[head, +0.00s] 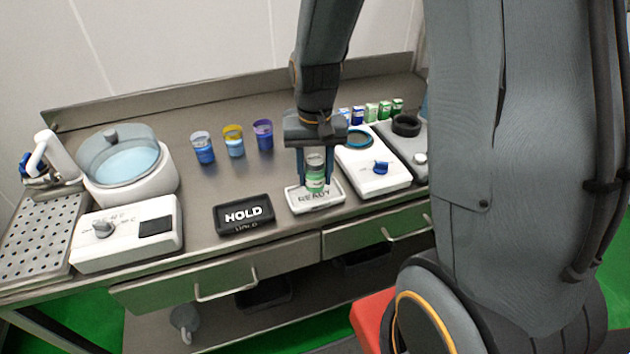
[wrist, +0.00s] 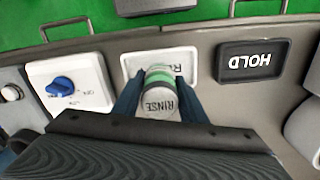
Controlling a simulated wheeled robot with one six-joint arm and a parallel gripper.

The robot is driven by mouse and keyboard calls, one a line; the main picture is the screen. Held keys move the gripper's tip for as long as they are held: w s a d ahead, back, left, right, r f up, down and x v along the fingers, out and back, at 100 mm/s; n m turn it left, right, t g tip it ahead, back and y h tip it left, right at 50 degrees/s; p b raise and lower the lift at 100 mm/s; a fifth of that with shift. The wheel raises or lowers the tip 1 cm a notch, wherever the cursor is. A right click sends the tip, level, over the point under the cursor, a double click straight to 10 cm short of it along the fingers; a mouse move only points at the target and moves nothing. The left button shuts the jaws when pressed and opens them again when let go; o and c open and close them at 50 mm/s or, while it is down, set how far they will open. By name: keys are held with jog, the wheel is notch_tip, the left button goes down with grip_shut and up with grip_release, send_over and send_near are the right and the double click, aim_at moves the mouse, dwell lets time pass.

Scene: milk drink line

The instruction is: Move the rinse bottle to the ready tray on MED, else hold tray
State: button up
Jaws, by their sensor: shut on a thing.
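The rinse bottle (head: 315,176) has a pale cap and a green band, and it is upright at the white ready tray (head: 301,205). In the wrist view its lid reads RINSE (wrist: 159,102). My gripper (head: 315,180) is shut on the bottle from above, one finger on each side. I cannot tell whether the bottle's base touches the tray. The ready tray (wrist: 133,62) also shows behind the bottle in the wrist view, its label partly hidden. The black hold tray (head: 244,217) lies to the left of the ready tray and looks empty; it also shows in the wrist view (wrist: 252,62).
A white device with a blue knob (head: 380,167) stands close right of the ready tray. Several cups (head: 233,141) stand behind the hold tray. A white water bath with a clear lid (head: 127,168) and a control box (head: 127,234) are at the left. Bare steel surrounds the hold tray.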

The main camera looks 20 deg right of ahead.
aim_at(316, 160)
jog(key=shift+f, duration=1.45)
jog(key=shift+f, duration=0.2)
jog(key=o, duration=1.1)
jog(key=shift+r, duration=0.1)
notch_tip(316, 160, up, 12)
jog(key=shift+f+b, duration=0.1)
jog(key=shift+b, duration=0.8)
jog(key=shift+s, duration=0.25)
jog(key=s+f+n, duration=0.1)
jog(key=s, duration=0.2)
jog(key=s+f+n, duration=0.1)
jog(key=s+f, duration=0.1)
jog(key=s, duration=0.1)
jog(key=s+f+n+t, duration=0.1)
jog(key=s+f, duration=0.1)
jog(key=shift+s, duration=0.4)
